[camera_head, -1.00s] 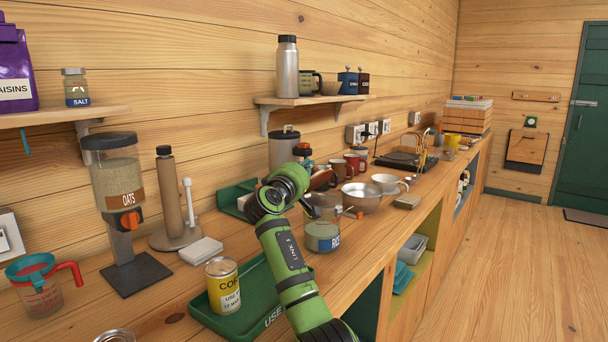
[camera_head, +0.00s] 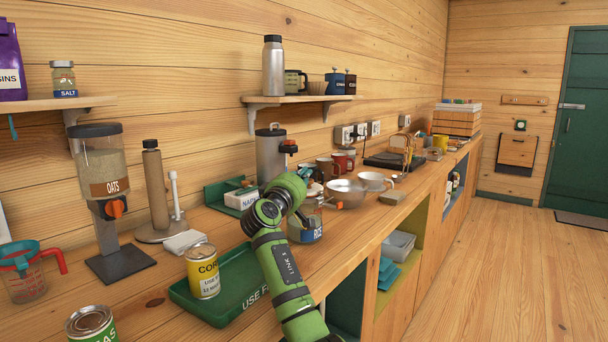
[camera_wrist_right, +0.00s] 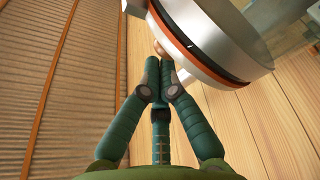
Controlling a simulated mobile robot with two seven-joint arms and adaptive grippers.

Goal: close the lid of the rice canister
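The rice canister (camera_head: 305,229) is a clear jar with a blue RICE label, on the counter just past my right arm, which partly covers it. In the right wrist view a round metal lid (camera_wrist_right: 218,42) with an orange seal ring is close, tilted, at the top right. A small copper-coloured knob (camera_wrist_right: 158,48) shows at its edge. My right gripper (camera_wrist_right: 160,64) has its fingertips together just below the knob, close to the lid; I cannot tell whether they touch it. In the head view this gripper is mostly hidden behind my arm. My left gripper is out of view.
A green tray (camera_head: 236,292) with a yellow corn can (camera_head: 203,272) lies left of my right arm. A napkin box (camera_head: 242,198) and steel cylinder (camera_head: 270,155) stand behind.

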